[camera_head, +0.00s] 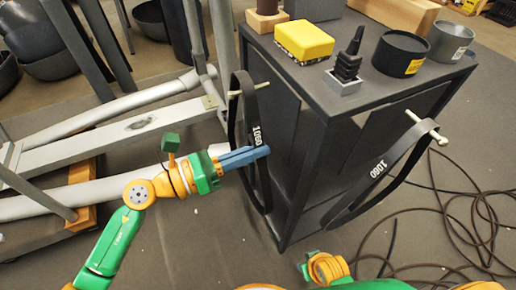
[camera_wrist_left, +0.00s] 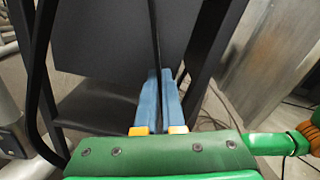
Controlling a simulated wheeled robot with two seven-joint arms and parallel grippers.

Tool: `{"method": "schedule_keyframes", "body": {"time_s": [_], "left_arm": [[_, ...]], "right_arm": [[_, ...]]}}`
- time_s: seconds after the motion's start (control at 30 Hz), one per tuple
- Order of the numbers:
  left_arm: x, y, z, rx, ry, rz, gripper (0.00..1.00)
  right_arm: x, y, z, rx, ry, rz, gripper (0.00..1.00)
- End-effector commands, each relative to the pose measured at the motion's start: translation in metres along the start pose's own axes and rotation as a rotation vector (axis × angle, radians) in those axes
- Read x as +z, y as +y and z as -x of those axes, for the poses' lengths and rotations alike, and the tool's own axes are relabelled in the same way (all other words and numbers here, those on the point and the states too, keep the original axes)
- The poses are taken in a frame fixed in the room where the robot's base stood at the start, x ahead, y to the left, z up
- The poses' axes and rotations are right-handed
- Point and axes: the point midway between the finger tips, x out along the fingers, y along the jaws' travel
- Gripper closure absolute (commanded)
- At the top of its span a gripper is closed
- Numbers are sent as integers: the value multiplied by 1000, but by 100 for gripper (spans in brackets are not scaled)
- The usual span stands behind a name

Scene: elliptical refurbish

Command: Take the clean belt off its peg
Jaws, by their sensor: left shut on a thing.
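A black belt marked 1060 (camera_head: 257,133) hangs as a long loop from a peg (camera_head: 262,86) on the left side of the dark stand. My left gripper (camera_head: 262,153) is shut on one strand of this belt below the peg. In the left wrist view the strand (camera_wrist_left: 155,35) runs between the blue fingers (camera_wrist_left: 160,90), and the other strand (camera_wrist_left: 36,80) hangs at the left. A second black belt marked 1060 (camera_head: 372,190) hangs from a peg (camera_head: 427,127) on the right side. I cannot tell from their surfaces which belt is clean. My right gripper is not in view.
On the stand's top (camera_head: 300,72) are a yellow-topped sponge (camera_head: 304,40), a black tool in a grey block (camera_head: 346,66) and two cups (camera_head: 400,54). Pale machine tubes (camera_head: 110,125) lie left. Cables (camera_head: 470,215) coil on the floor at right.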

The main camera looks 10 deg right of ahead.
Motion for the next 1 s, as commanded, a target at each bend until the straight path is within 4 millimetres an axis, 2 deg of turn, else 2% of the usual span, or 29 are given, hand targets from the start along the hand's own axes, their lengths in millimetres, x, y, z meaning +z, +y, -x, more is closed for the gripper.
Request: {"method": "schedule_keyframes", "body": {"time_s": [0.47, 1.0], "left_arm": [[-3, 1, 47, 0, 2, -2, 100], [-4, 2, 101, 2, 1, 0, 100]], "right_arm": [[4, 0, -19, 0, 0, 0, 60], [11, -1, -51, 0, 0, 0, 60]]}}
